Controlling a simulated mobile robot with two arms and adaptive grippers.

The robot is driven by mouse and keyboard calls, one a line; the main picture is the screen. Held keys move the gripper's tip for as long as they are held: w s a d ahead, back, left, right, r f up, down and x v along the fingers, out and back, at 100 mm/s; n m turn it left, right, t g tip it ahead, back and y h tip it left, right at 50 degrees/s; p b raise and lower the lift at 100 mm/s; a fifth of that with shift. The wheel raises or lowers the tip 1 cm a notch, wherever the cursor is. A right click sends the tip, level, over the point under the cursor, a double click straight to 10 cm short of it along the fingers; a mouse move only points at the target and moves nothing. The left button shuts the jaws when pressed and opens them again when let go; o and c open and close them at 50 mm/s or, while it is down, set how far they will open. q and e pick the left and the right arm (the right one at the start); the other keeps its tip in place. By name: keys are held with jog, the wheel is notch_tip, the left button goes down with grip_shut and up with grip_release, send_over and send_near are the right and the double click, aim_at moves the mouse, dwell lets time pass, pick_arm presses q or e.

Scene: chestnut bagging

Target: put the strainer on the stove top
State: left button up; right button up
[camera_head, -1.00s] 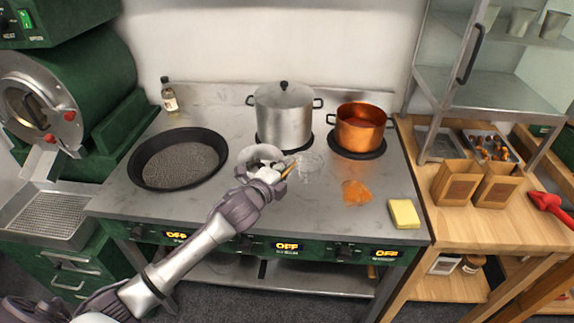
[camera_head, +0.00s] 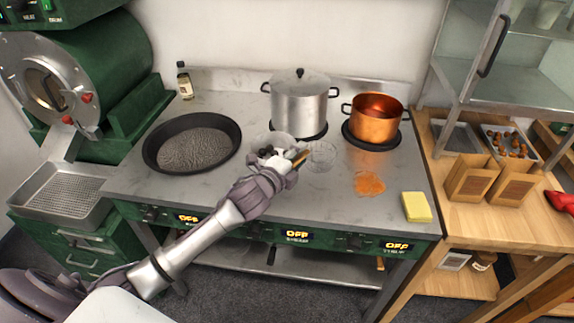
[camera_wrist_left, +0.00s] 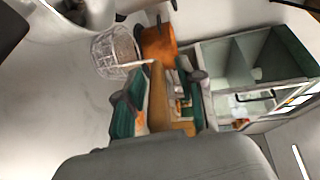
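The strainer (camera_head: 321,156) is a clear wire-mesh basket with a wooden handle, over the middle of the stove top (camera_head: 330,200). My left gripper (camera_head: 292,160) is closed around its handle. In the left wrist view the basket (camera_wrist_left: 116,53) hangs out ahead of the fingers (camera_wrist_left: 165,103), with the brown handle between them. I cannot tell whether the basket touches the stove surface. My right gripper is not in view.
An orange patch (camera_head: 369,184) and a yellow sponge (camera_head: 416,207) lie at right.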

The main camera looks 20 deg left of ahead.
pick_arm(q)
jog(key=s+a+r+b, duration=0.1)
jog(key=s, duration=1)
jog(key=shift+a+r+b, duration=0.25)
jog(key=shift+r+b, duration=0.05)
